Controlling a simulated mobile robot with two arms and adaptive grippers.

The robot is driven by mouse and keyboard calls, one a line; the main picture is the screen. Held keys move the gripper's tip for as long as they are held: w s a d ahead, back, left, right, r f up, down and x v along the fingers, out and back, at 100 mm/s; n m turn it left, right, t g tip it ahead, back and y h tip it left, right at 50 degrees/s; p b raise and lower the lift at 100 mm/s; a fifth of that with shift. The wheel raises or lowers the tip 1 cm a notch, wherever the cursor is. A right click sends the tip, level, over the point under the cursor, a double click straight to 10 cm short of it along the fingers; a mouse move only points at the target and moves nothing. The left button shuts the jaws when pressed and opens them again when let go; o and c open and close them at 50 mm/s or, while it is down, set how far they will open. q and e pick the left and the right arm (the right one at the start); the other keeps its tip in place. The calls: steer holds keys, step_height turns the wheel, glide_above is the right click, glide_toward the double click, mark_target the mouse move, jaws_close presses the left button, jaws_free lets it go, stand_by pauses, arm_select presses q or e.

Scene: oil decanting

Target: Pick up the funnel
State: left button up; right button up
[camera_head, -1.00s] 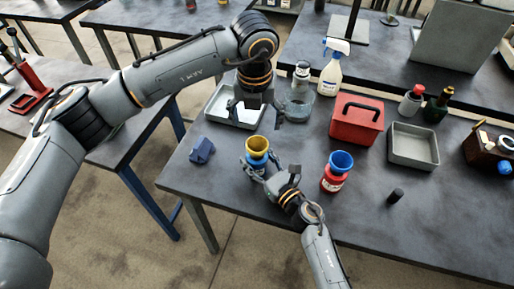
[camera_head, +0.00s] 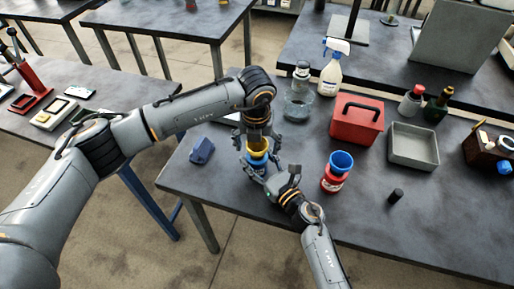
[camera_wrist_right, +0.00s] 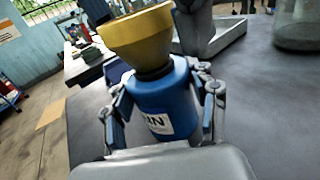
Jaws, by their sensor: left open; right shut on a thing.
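The yellow funnel (camera_head: 257,146) sits upright in the mouth of a blue bottle (camera_head: 258,170). In the right wrist view the funnel (camera_wrist_right: 137,34) fills the top and the blue bottle (camera_wrist_right: 160,102) with its white label is below it. My left gripper (camera_head: 257,140) is open, pointing down over the funnel, with its fingers on either side. Whether they touch it I cannot tell. My right gripper (camera_wrist_right: 165,115) is shut on the blue bottle, one finger on each side. The left gripper partly hides the funnel in the head view.
A red bottle (camera_head: 333,181) with a blue funnel (camera_head: 341,161) stands to the right. A blue block (camera_head: 202,150) lies to the left. Behind are a glass container (camera_head: 298,103), a spray bottle (camera_head: 332,75), a red toolbox (camera_head: 357,121) and a grey tray (camera_head: 413,147). The front right tabletop is mostly clear.

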arm_select(q)
steer(key=c, duration=1.1)
steer(key=shift+r, duration=0.1)
step_height(320, 180, up, 10)
steer(key=shift+f, duration=0.1)
arm_select(e)
steer(key=o, duration=1.5)
